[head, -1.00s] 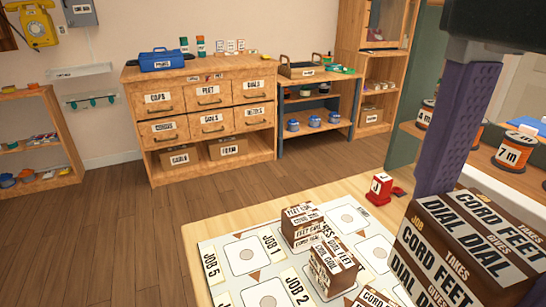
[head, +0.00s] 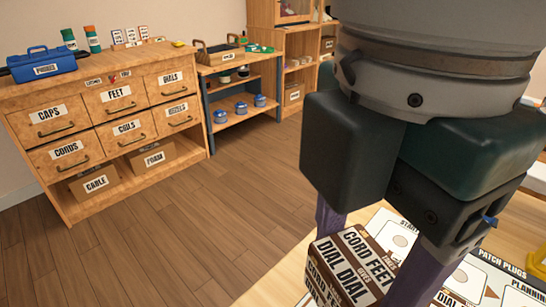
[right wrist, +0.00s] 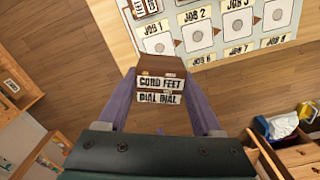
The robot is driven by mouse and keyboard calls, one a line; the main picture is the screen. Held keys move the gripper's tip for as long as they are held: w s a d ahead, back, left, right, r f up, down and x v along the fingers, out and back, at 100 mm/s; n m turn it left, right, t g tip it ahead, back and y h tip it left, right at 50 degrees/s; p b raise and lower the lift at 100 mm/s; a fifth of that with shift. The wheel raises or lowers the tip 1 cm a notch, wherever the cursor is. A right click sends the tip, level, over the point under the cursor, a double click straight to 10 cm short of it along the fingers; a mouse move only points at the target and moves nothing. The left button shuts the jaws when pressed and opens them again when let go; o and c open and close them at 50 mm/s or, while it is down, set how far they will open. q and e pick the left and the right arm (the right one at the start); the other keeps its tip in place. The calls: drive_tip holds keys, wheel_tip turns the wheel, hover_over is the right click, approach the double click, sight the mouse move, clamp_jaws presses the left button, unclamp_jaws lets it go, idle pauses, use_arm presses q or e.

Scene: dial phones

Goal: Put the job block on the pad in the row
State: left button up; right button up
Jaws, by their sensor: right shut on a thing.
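My right gripper (head: 362,250) is shut on a brown job block (head: 338,285) with white labels reading CORD FEET and DIAL DIAL. In the right wrist view the job block (right wrist: 160,82) sits between the two purple fingers of the gripper (right wrist: 160,95). The planning mat (head: 478,290) lies on the table behind and to the right of the block. In the right wrist view the mat (right wrist: 268,22) shows pads labelled JOB 2, JOB 3 and others, joined by arrows. The gripper hides much of the mat in the head view. My left gripper is out of view.
A drawer cabinet (head: 120,120) with a blue toolbox (head: 42,65) and a low shelf (head: 240,110) stand at the back left. Other blocks (right wrist: 142,8) stand on the mat's left end in the right wrist view. The wooden floor (head: 200,235) is clear.

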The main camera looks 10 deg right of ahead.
wheel_tip(320, 180, down, 7)
drive_tip(key=shift+f+b, duration=0.15)
drive_tip(key=shift+b, duration=0.6)
wheel_tip(320, 180, down, 4)
drive_tip(key=shift+r+b, duration=0.15)
drive_tip(key=shift+b, duration=0.45)
drive_tip(key=shift+f, duration=0.3)
drive_tip(key=o, duration=1.4)
